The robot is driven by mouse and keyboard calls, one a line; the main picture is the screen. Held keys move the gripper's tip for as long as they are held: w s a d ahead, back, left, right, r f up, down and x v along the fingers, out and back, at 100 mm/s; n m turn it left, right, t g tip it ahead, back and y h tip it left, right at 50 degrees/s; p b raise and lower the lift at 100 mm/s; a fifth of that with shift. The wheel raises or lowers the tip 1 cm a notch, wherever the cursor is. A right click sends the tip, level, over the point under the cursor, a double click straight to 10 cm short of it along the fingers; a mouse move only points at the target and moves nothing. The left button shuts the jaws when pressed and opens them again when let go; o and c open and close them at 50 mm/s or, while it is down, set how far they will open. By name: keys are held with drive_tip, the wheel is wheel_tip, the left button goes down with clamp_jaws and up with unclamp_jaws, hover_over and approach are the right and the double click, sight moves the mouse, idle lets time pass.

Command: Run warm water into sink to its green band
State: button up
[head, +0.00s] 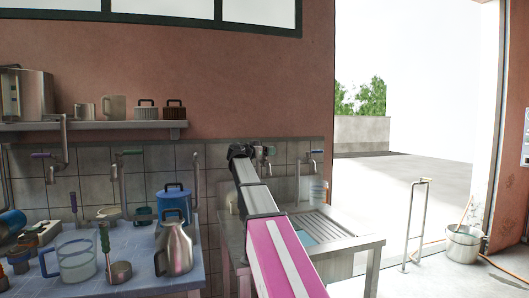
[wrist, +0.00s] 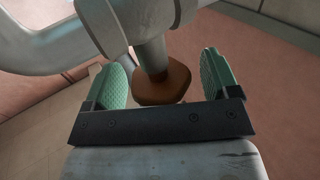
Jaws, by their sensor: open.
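The steel sink (head: 365,241) with a ribbed drainboard stands by the wall at the right. My arm crosses in front of it and hides much of its basin, so I cannot make out the green band or the water level. A wall tap (head: 269,153) shows just right of my gripper (head: 241,151); another tap (head: 312,154) is farther right. In the wrist view, my gripper (wrist: 164,80) is open, its green pads on either side of a brown tap knob (wrist: 160,88) on a grey pipe. I cannot tell whether the pads touch the knob.
A blue-tiled counter (head: 140,281) at the left holds a steel jug (head: 174,250), a clear pitcher (head: 76,262) and other ware. A shelf (head: 95,126) is above it. A metal stand (head: 411,225) and a bucket (head: 463,244) are on the floor at the right.

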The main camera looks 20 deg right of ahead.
drive_tip(key=c, duration=0.9)
drive_tip(key=shift+w+m+g+h, duration=0.1)
drive_tip(key=shift+m+g+h, duration=0.25)
drive_tip(key=shift+g, duration=0.25)
drive_tip(key=shift+m+g, duration=0.45)
drive_tip(key=shift+g, duration=0.05)
drive_tip(key=o, duration=0.9)
